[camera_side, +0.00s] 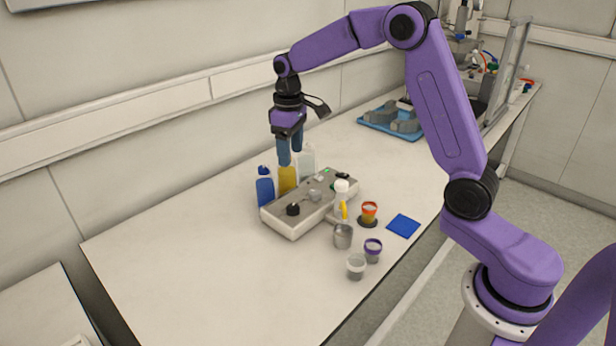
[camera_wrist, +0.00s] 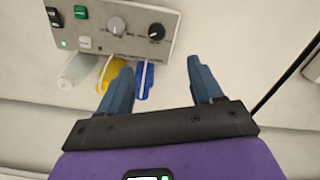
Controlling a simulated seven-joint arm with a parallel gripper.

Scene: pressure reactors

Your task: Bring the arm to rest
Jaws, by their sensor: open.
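My gripper (camera_side: 290,155) is open and empty, pointing down above the back edge of a grey control box (camera_side: 284,218) on the bench. The control box (camera_wrist: 98,35) has knobs and buttons. A blue bottle (camera_side: 265,188), a yellow bottle (camera_side: 287,180) and a pale bottle (camera_side: 306,163) stand behind the box, close under the fingers.
In front of the box stand a white bottle (camera_side: 341,196), an orange cup (camera_side: 369,211), a metal cup (camera_side: 342,237) and two small cups (camera_side: 356,266). A blue pad (camera_side: 403,226) lies to the right. A blue tray (camera_side: 376,126) sits farther back. The bench (camera_side: 180,260) is clear at left.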

